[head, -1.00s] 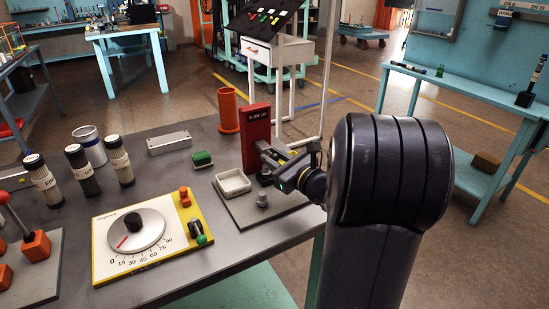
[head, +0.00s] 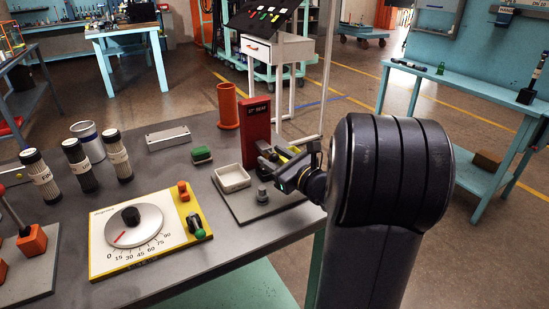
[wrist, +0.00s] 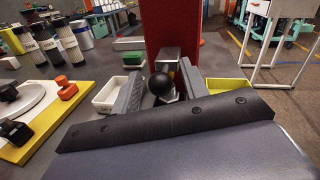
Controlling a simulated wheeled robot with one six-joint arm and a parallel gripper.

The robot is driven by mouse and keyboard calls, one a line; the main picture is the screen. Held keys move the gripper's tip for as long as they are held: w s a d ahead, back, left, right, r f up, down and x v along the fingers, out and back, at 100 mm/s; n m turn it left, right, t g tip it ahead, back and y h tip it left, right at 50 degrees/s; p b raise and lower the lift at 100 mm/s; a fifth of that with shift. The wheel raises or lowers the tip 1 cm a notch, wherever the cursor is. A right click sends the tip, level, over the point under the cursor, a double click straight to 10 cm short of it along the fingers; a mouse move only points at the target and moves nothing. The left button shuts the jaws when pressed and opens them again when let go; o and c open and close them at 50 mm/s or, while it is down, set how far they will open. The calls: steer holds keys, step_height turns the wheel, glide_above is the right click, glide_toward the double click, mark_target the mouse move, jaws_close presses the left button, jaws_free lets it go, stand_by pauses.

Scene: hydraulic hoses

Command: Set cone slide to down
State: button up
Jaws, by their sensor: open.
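The cone slide station has a red upright post (head: 256,132) on a grey base plate (head: 238,208); its small white label seems to read "37° SEAT" or similar. In the wrist view the red post (wrist: 170,30) rises straight ahead. A grey metal block (wrist: 170,56) is on its front, with a black ball knob (wrist: 161,84) before it. My gripper (head: 270,160) is at the post. In the wrist view its two grey fingers (wrist: 160,92) are open, one either side of the knob, with visible gaps. The slide's lower parts are hidden behind my gripper.
A white tray (head: 233,178) and a small grey fitting (head: 262,197) stand on the base plate. A yellow tray (wrist: 230,85) is right of my fingers. An angle dial board (head: 102,262), several filters, and an orange cylinder (head: 228,106) share the bench.

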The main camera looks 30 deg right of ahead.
steer(key=v, duration=1.1)
steer(key=shift+w, duration=0.1)
steer(key=shift+w, duration=0.1)
steer(key=x, duration=0.9)
steer(key=shift+w+a, duration=0.15)
steer(key=shift+w, duration=0.15)
steer(key=shift+w+r+p, duration=0.6)
steer(key=shift+r+p, duration=0.35)
steer(key=shift+p, duration=0.05)
steer(key=shift+s, duration=0.1)
